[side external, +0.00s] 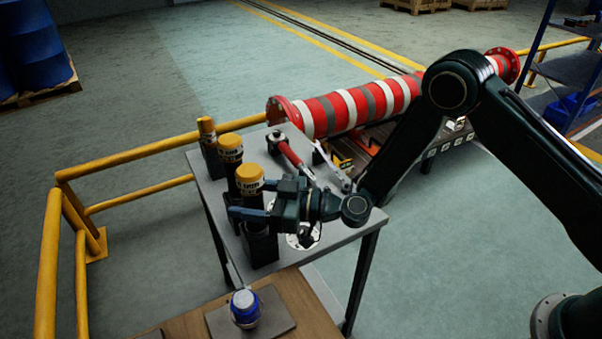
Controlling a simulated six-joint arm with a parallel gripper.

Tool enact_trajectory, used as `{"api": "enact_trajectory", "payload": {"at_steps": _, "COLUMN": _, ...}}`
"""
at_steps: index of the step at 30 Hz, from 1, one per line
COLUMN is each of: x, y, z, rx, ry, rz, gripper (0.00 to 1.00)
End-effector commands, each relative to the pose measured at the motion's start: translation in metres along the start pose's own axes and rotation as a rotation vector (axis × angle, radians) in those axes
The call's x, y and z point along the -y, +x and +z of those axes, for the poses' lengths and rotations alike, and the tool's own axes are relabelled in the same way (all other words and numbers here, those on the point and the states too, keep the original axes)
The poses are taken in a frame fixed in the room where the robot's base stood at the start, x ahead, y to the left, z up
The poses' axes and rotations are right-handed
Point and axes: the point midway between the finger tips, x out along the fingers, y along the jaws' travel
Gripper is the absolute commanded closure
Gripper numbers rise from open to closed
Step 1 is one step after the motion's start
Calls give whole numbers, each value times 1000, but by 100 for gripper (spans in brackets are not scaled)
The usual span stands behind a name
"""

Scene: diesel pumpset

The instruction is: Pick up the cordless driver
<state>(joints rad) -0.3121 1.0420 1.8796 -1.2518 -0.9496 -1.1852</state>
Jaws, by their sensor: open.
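Several upright dark cylindrical tools with yellow tops stand in a row along the left side of the grey table (345,232). The nearest one (249,181) has a black, block-like base; it may be the cordless driver, but I cannot tell for certain. Two similar ones, a middle one (230,150) and a far one (207,130), stand behind it. My gripper (243,203) reaches in from the right at the height of the nearest tool's body. Its jaws are open, with one finger across the tool's near side. Whether the fingers touch it is unclear.
A red-handled tool (287,150) and a silver wrench-like tool (333,167) lie farther back on the table. A blue jar with a white lid (244,308) stands on a mat in front. Yellow railing (130,158) runs along the left; a red-and-white striped pipe (350,107) lies behind.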

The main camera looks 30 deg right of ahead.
Motion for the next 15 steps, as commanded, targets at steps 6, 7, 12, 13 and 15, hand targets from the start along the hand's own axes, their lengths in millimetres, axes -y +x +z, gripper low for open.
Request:
{"api": "enact_trajectory", "payload": {"at_steps": 6, "x": 0, "y": 8, "z": -1, "rx": -1, "ry": -2, "rz": 0, "gripper": 39}}
{"api": "enact_trajectory", "payload": {"at_steps": 7, "x": 0, "y": 9, "z": 0, "rx": -1, "ry": -1, "rz": 0, "gripper": 39}}
{"api": "enact_trajectory", "payload": {"at_steps": 12, "x": 0, "y": 9, "z": 0, "rx": -1, "ry": 0, "rz": 1, "gripper": 39}}
{"api": "enact_trajectory", "payload": {"at_steps": 13, "x": 0, "y": 9, "z": 0, "rx": -1, "ry": 0, "rz": 1, "gripper": 39}}
{"api": "enact_trajectory", "payload": {"at_steps": 15, "x": 0, "y": 9, "z": 0, "rx": -1, "ry": 0, "rz": 1, "gripper": 39}}
